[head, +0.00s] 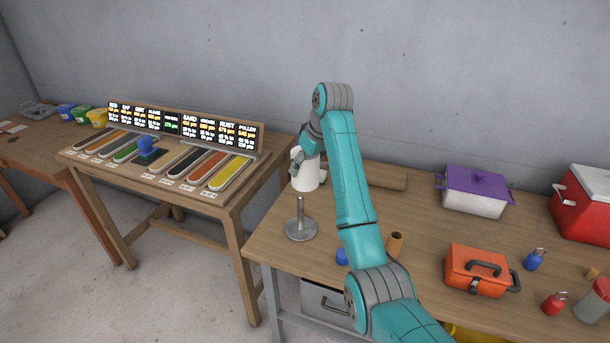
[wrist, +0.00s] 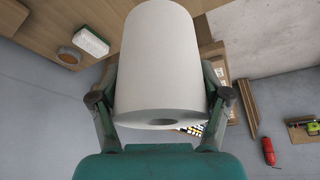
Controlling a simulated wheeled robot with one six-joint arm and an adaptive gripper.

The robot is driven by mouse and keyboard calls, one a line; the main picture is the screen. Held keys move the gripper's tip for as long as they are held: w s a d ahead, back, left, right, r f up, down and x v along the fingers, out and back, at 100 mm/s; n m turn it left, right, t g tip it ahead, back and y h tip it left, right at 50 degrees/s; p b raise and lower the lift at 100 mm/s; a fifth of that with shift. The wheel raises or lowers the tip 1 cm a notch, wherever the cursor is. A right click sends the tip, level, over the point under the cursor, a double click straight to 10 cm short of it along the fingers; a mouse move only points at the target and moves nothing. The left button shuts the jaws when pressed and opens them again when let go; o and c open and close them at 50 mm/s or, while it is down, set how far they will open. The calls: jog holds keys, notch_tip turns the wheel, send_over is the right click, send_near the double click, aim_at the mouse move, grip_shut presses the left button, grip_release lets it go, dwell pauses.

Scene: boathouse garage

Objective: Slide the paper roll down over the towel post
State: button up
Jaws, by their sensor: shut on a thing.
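The white paper roll (head: 306,177) is at the left back of the workbench in the head view, behind the towel post. It also fills the middle of the wrist view (wrist: 160,65). My gripper (head: 309,150) is shut on it, with one finger on each side (wrist: 161,95). The roll looks close to upright in the head view; I cannot tell whether it touches the bench. The towel post (head: 300,215) is a grey metal rod on a round base, standing upright and bare on the bench nearer the camera. The post does not show in the wrist view.
A wooden board (head: 386,179) lies behind my arm. A brown cylinder (head: 395,243) and a blue item (head: 342,257) are near the front edge. A purple-lidded box (head: 474,190) and an orange toolbox (head: 477,270) stand right. A display table (head: 218,207) stands left across a gap.

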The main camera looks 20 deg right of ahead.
jog(key=shift+a+r, duration=0.35)
jog(key=shift+a, duration=0.4)
jog(key=shift+f, duration=0.1)
jog(key=shift+f, duration=1.55)
